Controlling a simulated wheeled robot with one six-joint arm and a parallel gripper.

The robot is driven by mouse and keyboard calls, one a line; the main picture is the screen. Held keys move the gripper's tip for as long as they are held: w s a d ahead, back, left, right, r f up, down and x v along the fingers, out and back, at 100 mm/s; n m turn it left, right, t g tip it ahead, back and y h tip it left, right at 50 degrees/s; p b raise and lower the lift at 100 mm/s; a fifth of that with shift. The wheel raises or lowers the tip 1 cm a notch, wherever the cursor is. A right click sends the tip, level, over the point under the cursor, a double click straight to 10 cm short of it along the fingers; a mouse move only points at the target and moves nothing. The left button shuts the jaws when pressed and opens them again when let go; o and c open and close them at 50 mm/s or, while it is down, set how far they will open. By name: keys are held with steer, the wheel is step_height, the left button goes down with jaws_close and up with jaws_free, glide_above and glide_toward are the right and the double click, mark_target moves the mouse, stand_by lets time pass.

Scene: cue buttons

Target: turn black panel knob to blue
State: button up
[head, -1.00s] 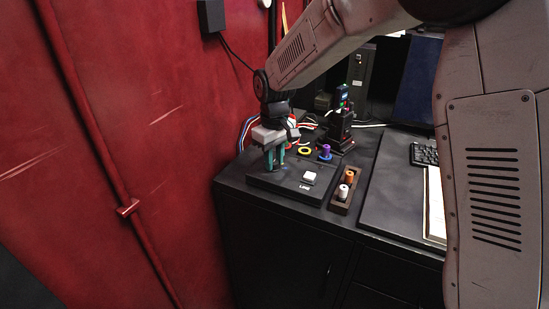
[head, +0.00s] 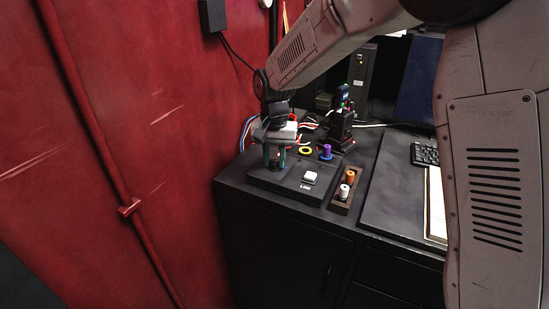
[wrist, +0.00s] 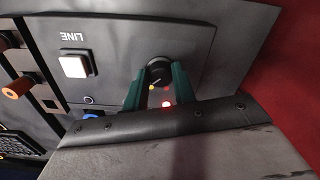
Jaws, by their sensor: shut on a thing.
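The black panel (head: 290,184) lies on the dark cabinet top, with a white square button and the word LINE. In the wrist view the black knob (wrist: 157,70) sits between the two green fingers of my gripper (wrist: 158,82), which is shut on it. A pale mark shows on the knob's lower side. In the head view my gripper (head: 274,164) reaches down to the panel's left part and hides the knob.
A tray (head: 337,207) with orange and white pegs stands right of the panel. A yellow ring (head: 305,151) and a purple peg (head: 326,152) stand behind it, near a black device (head: 341,128) with wires. The red wall (head: 150,130) is close on the left.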

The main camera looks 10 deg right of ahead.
mark_target(275, 162)
steer(key=shift+w+r+m, duration=0.1)
steer(key=shift+m, duration=1.1)
steer(key=o, duration=1)
step_height(275, 162, up, 8)
steer(key=shift+f, duration=0.15)
steer(key=shift+d, duration=0.1)
